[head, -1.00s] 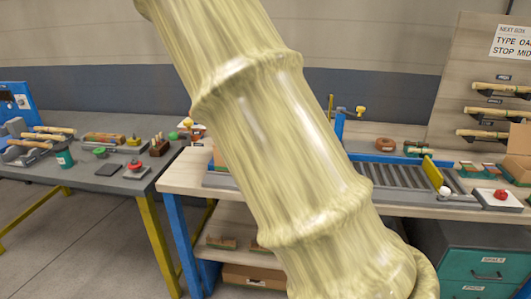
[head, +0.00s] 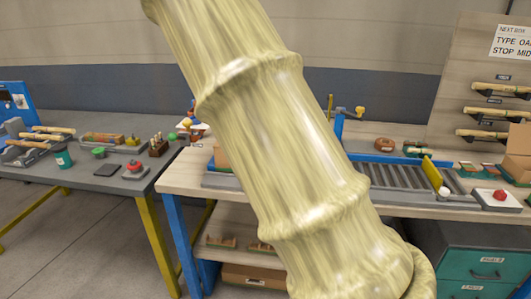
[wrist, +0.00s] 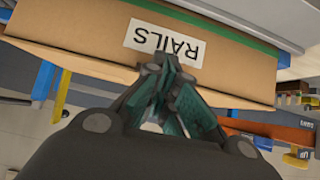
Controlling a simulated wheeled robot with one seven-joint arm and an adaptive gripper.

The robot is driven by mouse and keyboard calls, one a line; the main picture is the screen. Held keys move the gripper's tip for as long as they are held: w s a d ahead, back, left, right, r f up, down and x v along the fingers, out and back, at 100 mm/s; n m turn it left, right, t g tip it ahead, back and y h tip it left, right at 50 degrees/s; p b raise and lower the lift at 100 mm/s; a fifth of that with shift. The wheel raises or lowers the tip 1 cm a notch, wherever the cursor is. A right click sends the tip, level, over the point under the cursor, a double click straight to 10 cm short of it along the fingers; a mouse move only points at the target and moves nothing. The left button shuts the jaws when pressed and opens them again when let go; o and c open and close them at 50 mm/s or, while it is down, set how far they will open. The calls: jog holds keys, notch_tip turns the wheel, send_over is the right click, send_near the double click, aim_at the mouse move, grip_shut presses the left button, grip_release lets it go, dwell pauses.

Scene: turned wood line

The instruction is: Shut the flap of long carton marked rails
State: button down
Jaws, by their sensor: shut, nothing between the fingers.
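The long brown carton (wrist: 75,32) fills the top of the wrist view. Its white label (wrist: 164,42) reads RAILS, upside down in this picture, and a green strip runs along the carton's edge above it. My gripper (wrist: 172,72) is shut and empty, its fingertips close to the carton face by the label. I cannot tell whether they touch it. The flap's position is not clear in the wrist view. In the head view my arm hides the middle of the bench; a brown cardboard piece (head: 221,156) shows just left of it, perhaps part of this carton.
The wooden bench (head: 183,178) carries a roller conveyor (head: 400,177) and a red button box (head: 497,196) at right. Another carton (head: 518,158) stands at the right edge. A grey table (head: 105,186) with tools is at left. Teal drawers (head: 485,268) stand below right.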

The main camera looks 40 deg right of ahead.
jog(key=s+a, duration=0.5)
jog(key=a, duration=0.2)
jog(key=shift+s+a+r+b, duration=0.2)
jog(key=shift+s+a+b, duration=0.15)
jog(key=shift+a+b, duration=0.1)
jog(key=shift+d, duration=0.1)
